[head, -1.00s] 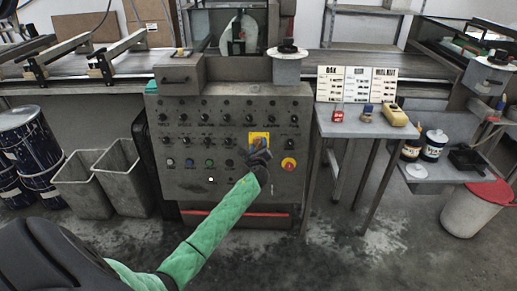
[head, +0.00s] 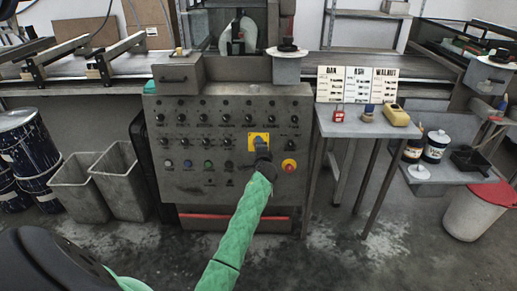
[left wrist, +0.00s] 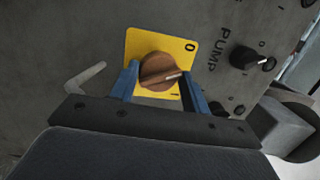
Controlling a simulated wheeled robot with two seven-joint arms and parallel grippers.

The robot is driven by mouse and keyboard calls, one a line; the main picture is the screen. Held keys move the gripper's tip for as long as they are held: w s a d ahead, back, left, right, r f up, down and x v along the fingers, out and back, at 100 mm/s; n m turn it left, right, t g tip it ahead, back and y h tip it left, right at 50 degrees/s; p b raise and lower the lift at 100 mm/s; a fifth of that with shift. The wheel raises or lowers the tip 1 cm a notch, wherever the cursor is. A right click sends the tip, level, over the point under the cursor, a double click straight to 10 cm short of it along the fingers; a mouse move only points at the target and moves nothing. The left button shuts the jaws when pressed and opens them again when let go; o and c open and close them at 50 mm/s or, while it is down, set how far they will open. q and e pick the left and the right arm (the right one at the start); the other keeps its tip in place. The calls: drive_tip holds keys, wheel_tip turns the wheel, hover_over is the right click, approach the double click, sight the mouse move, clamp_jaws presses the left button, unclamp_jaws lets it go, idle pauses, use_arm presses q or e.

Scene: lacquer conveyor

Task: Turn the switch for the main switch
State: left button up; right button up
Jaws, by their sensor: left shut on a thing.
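The main switch is an orange-brown round knob (left wrist: 158,71) with a pale pointer line, on a yellow plate (left wrist: 139,42) marked 0 and I. In the left wrist view the pointer faces right, between the two marks. The yellow plate (head: 256,136) also shows in the head view, on the right part of the grey control panel (head: 215,189). My left gripper (head: 262,153) is at the switch, its blue fingers on either side of the knob and shut on it. In the head view it hides the knob. My right gripper is not seen.
A red emergency button on yellow (head: 289,165) sits just right of the switch, with rows of black knobs above and left. A pump knob (left wrist: 246,59) is close in the wrist view. A side table (head: 350,130) stands right of the panel; grey bins (head: 122,185) stand left.

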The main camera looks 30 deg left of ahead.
use_arm(q)
drive_tip(key=shift+f+n+g, duration=0.2)
drive_tip(key=shift+n+g, duration=0.2)
drive_tip(key=shift+n, duration=1.6)
drive_tip(key=o, duration=1)
drive_tip(key=shift+c, duration=0.2)
drive_tip(key=shift+d+r, duration=0.1)
drive_tip(key=shift+r, duration=0.05)
drive_tip(key=v, duration=0.7)
drive_tip(key=shift+s+d, duration=0.25)
drive_tip(key=shift+s, duration=0.05)
